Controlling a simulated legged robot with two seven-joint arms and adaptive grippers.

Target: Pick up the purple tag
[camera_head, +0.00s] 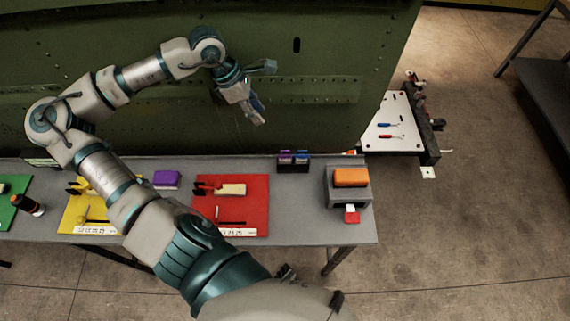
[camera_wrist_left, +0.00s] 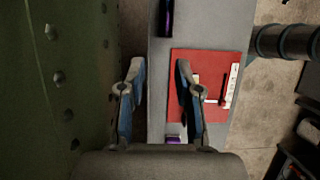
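Two purple things show, and I cannot tell for sure which is the tag. Small purple and blue pieces (camera_head: 285,157) stand in a dark holder (camera_head: 293,168) at the table's back edge; the holder also shows at the top of the left wrist view (camera_wrist_left: 165,18). A purple block (camera_head: 166,180) lies between the yellow and red mats, partly visible in the left wrist view (camera_wrist_left: 173,139). My left gripper (camera_head: 263,90) is raised in front of the green panel, above and left of the holder. Its fingers (camera_wrist_left: 159,75) are apart and empty. My right gripper is not in view.
The grey table (camera_head: 305,218) carries a red mat (camera_head: 250,211) with tools, a yellow mat (camera_head: 75,215), and an orange block (camera_head: 350,177) on a grey stand. The green riveted panel (camera_head: 330,110) rises behind the table. Bare table lies between red mat and stand.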

